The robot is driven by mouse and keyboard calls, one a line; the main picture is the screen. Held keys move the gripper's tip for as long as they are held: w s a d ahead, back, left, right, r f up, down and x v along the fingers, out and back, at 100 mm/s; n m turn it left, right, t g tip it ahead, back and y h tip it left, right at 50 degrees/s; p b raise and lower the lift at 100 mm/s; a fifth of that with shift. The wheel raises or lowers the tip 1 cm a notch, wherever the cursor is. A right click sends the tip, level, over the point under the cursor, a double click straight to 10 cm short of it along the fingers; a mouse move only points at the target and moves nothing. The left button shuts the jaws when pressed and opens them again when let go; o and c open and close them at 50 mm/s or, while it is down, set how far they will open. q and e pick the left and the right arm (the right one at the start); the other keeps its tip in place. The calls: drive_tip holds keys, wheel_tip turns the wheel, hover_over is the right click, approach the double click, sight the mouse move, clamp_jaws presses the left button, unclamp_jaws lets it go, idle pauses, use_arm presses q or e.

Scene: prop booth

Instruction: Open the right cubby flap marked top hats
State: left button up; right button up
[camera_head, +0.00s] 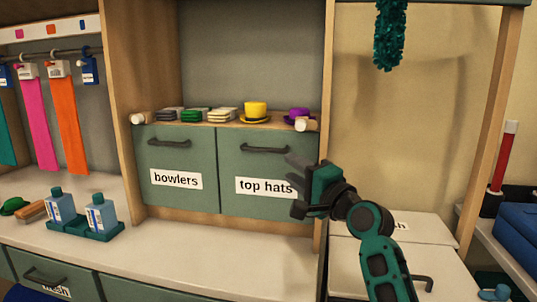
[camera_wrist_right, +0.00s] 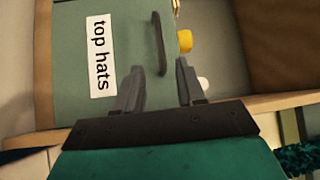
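The right cubby flap (camera_head: 235,166) is grey-green and shut, with a white "top hats" label (camera_head: 265,187) low on it. Its dark bar handle (camera_head: 265,149) runs along the upper part. My right gripper (camera_head: 296,186) is open and empty in front of the flap's right side, covering the label's end. In the right wrist view the flap (camera_wrist_right: 75,100) appears turned sideways. There, the handle (camera_wrist_right: 159,44) lies ahead of the open fingers (camera_wrist_right: 160,85), between their lines and apart from them. My left gripper is out of view.
The shut "bowlers" flap (camera_head: 175,160) is to the left. A yellow hat (camera_head: 256,111), a purple hat (camera_head: 298,115) and folded cloths (camera_head: 222,115) sit on the shelf above. The wooden post (camera_head: 326,90) stands beside my right gripper.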

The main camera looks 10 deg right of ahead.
sight(266, 151)
drive_tip(key=b+x, duration=0.1)
drive_tip(key=x, duration=0.9)
drive_tip(key=shift+f, duration=0.2)
drive_tip(key=shift+w+a+b, duration=0.15)
drive_tip(key=shift+w+b, duration=0.15)
drive_tip(key=shift+w, duration=0.1)
drive_tip(key=shift+w+r, duration=0.1)
drive_tip(key=c, duration=0.7)
clamp_jaws()
